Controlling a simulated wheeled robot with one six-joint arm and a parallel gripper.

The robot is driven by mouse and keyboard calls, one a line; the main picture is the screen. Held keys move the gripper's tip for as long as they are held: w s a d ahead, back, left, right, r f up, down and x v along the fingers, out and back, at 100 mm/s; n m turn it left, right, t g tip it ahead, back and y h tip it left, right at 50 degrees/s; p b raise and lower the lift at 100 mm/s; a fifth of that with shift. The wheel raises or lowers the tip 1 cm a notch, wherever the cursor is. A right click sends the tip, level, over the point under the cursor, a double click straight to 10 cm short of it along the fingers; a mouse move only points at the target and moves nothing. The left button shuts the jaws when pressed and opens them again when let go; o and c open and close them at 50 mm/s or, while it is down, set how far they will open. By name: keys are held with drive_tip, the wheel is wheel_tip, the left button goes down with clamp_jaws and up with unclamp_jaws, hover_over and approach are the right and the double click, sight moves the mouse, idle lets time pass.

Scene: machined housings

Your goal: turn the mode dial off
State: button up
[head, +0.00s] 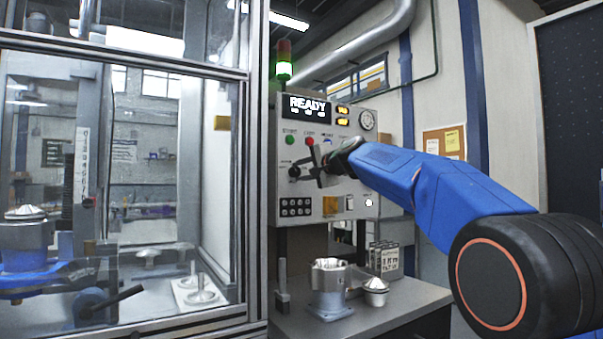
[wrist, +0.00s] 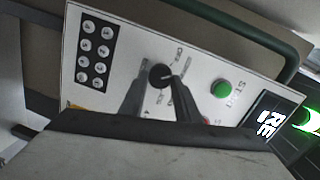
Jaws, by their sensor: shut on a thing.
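The mode dial (wrist: 160,76) is a round black knob with a pale pointer line on the white control panel (head: 349,107). In the wrist view my gripper (wrist: 162,84) has its two dark fingers closed around the dial, one on each side. In the head view my gripper (head: 298,171) reaches the panel from the right at the dial (head: 294,171), partly covering the panel face. Small lettering stands around the dial in the wrist view, too blurred to read surely. The panel's display (head: 307,107) reads READY.
A green button (wrist: 222,89) and a partly hidden red button (wrist: 206,121) are close to the dial. A black keypad (head: 295,207) is below it. A metal housing (head: 330,288) and a lidded part (head: 375,291) stand on the bench below. A glazed enclosure (head: 247,160) is at left.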

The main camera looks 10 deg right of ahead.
drive_tip(key=n, duration=0.3)
drive_tip(key=n+h, duration=0.1)
drive_tip(key=n, duration=0.1)
drive_tip(key=shift+a+n, duration=0.2)
drive_tip(key=shift+n, duration=0.2)
idle(0.5)
drive_tip(key=o, duration=1)
drive_tip(key=shift+o, duration=0.2)
drive_tip(key=shift+s, duration=0.15)
drive_tip(key=v, duration=1.7)
drive_tip(key=shift+s, duration=0.15)
